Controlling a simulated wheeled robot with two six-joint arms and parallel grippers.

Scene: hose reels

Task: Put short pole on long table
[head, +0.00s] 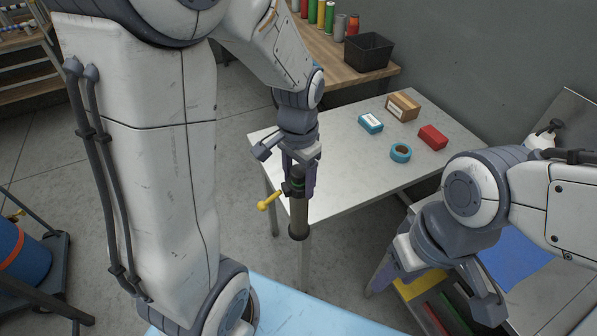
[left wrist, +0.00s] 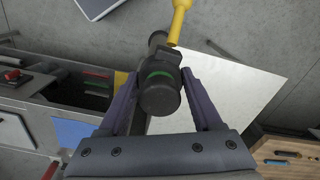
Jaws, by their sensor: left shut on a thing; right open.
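The short pole (head: 299,212) is a dark cylinder with a green ring and a yellow-knobbed lever on its side. My left gripper (head: 300,172) is shut on its upper part, and the pole hangs roughly upright in front of the pale grey table (head: 345,185), overlapping its near edge in the head view. In the left wrist view the pole (left wrist: 160,98) lies between the two fingers, with the pale tabletop (left wrist: 235,85) behind it. My right gripper (head: 436,288) is open and empty at the lower right. Which surface is the long table is not certain.
On the pale table's far side are a blue box (head: 371,123), a cardboard box (head: 403,106), a red box (head: 433,137) and a blue tape roll (head: 400,153). Its near-left part is bare. A wooden bench (head: 340,70) with a black bin (head: 369,52) stands behind.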

